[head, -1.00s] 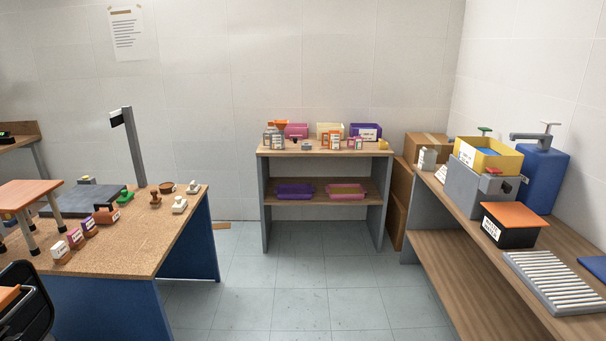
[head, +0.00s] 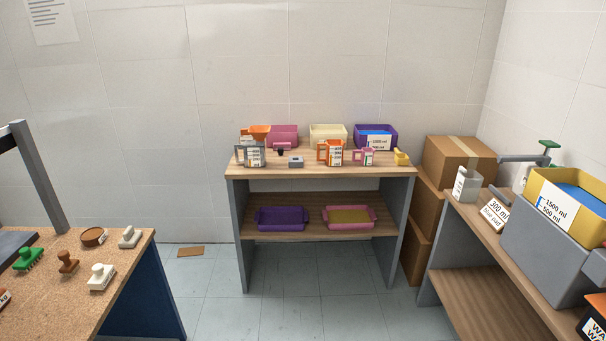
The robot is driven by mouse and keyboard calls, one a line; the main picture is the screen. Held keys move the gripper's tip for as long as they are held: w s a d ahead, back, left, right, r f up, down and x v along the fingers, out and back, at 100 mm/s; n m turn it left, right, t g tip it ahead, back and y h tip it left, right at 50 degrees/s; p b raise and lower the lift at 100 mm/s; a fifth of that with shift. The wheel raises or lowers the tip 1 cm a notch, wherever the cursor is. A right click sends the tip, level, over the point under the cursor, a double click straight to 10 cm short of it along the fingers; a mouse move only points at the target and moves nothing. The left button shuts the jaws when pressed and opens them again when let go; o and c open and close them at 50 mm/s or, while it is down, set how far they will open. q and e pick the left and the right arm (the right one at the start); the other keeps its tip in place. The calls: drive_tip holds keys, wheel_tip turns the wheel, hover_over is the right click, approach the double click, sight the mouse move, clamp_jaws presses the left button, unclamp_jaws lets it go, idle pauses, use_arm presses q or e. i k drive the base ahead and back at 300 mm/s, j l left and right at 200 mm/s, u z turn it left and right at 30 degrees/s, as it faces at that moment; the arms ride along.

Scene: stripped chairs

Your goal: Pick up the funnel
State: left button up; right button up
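What looks like an orange funnel (head: 260,131) is at the back left of the top of the wooden shelf unit (head: 290,165), by the wall. Its lower part is hidden behind a grey measuring jug (head: 251,156) with a white label. At this distance I cannot tell its exact shape or what it rests on. Neither of my grippers is in view.
Pink (head: 284,136), cream (head: 328,135) and purple (head: 376,136) bins stand along the shelf's back. An orange jug (head: 331,153) stands in front. A cork-topped table (head: 75,285) is at left, cardboard boxes (head: 459,158) and a bench (head: 467,225) at right. Floor (head: 310,318) between is clear.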

sight(256, 136)
drive_tip(key=i, duration=0.35)
drive_tip(key=i+j+z, duration=0.2)
drive_tip(key=i, duration=0.35)
drive_tip(key=j, duration=0.1)
